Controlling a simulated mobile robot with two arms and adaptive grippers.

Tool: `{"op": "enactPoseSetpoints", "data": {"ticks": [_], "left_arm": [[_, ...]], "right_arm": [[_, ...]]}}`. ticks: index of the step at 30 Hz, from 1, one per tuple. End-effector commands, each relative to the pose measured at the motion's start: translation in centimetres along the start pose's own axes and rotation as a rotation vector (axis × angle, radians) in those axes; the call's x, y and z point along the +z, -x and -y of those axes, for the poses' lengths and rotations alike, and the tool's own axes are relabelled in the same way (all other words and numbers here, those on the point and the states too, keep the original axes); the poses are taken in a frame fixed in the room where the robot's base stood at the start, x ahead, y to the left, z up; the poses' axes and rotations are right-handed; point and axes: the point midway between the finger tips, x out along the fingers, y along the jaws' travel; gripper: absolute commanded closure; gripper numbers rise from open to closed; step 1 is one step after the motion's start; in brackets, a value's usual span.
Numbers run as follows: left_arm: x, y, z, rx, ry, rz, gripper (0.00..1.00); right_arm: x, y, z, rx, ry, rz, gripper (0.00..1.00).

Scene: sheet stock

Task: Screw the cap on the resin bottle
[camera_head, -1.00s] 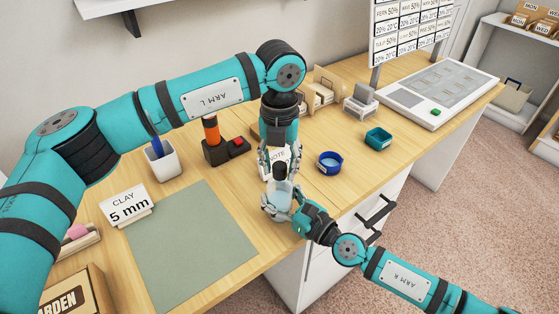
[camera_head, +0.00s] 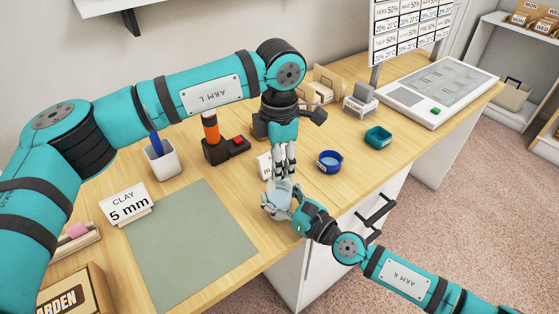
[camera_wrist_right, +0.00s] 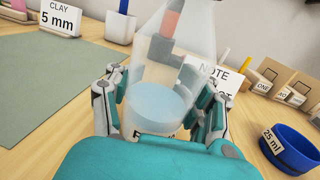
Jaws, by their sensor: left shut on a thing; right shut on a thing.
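The clear resin bottle (camera_head: 276,197) stands upright near the front of the table, with pale blue liquid low inside. My right gripper (camera_head: 279,208) is shut around its lower body. In the right wrist view the bottle (camera_wrist_right: 168,85) sits between both fingers, its top cut off by the frame edge. My left gripper (camera_head: 284,172) points straight down directly over the bottle mouth, its fingers shut. The dark cap is between those fingers, now mostly hidden by them. I cannot tell how the cap sits on the neck.
A blue 25 ml dish (camera_head: 329,162) and a teal tray (camera_head: 378,138) lie to the right. A NOTE card (camera_head: 264,168) stands behind the bottle. An orange-topped black device (camera_head: 215,143) and a white cup (camera_head: 162,163) stand left. A grey-green mat (camera_head: 188,246) lies clear.

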Motion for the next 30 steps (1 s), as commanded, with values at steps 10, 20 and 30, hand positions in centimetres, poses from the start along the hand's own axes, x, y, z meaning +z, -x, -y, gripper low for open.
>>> {"op": "enactPoseSetpoints", "data": {"ticks": [10, 20, 30], "left_arm": [[-0.1, 0.0, -0.1, 0.002, -0.213, -0.001, 0.65], [0.0, 0.0, -0.1, 0.001, -0.212, 0.000, 0.49], [0.0, 2.9, -0.1, 0.004, -0.212, 0.000, 0.49]], "right_arm": [[0.0, 0.0, 0.0, 0.000, 0.000, 0.000, 1.00], [0.0, 0.0, 0.0, 0.000, 0.000, -0.001, 1.00], [0.0, 0.0, 0.0, 0.000, 0.000, -0.001, 1.00]]}}
